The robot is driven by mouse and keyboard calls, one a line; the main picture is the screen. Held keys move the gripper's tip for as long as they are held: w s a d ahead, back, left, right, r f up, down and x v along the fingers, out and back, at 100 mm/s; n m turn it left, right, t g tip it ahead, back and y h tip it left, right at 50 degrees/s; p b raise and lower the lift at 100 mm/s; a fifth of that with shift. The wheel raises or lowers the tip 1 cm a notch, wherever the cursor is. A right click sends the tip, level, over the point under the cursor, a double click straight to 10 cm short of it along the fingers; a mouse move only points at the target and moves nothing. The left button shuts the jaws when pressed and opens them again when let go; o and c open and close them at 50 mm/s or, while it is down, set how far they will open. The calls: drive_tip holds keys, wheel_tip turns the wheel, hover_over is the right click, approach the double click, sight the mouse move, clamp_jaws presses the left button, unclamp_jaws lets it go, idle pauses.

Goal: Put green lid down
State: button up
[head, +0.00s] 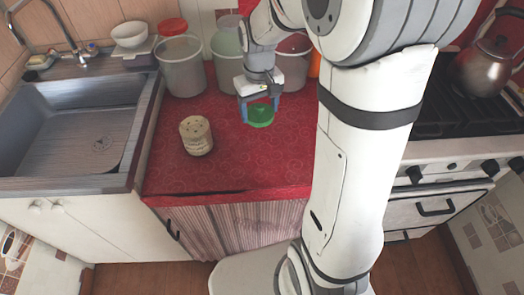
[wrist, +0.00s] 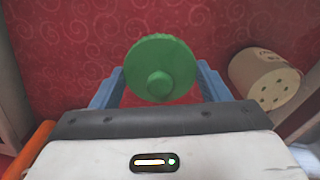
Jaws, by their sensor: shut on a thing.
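The green lid (head: 260,117) is a round disc with a knob, and my gripper (head: 259,101) is shut on it. In the wrist view the lid (wrist: 163,68) sits between the blue fingers of my gripper (wrist: 160,85), its knob facing the camera. The lid is over the red oilcloth counter (head: 235,160), right of the beige jar. I cannot tell whether its underside touches the cloth.
A beige jar (head: 196,136) with a holed top stands left of the lid; the wrist view shows it too (wrist: 266,80). Several tall containers, including a translucent one (head: 182,68), stand behind. The sink (head: 75,125) is left, the stove with a kettle (head: 484,70) right. The counter's front is clear.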

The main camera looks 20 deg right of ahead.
sight(260, 142)
drive_tip(key=shift+s+f, duration=0.2)
drive_tip(key=shift+f, duration=0.05)
wheel_tip(260, 142, down, 10)
drive_tip(key=shift+s+r+b, duration=0.1)
drive_tip(key=shift+r+b, duration=0.15)
drive_tip(key=shift+b, duration=0.35)
drive_tip(key=shift+f, duration=0.2)
drive_tip(key=o, duration=0.9)
drive_tip(key=shift+o, duration=0.2)
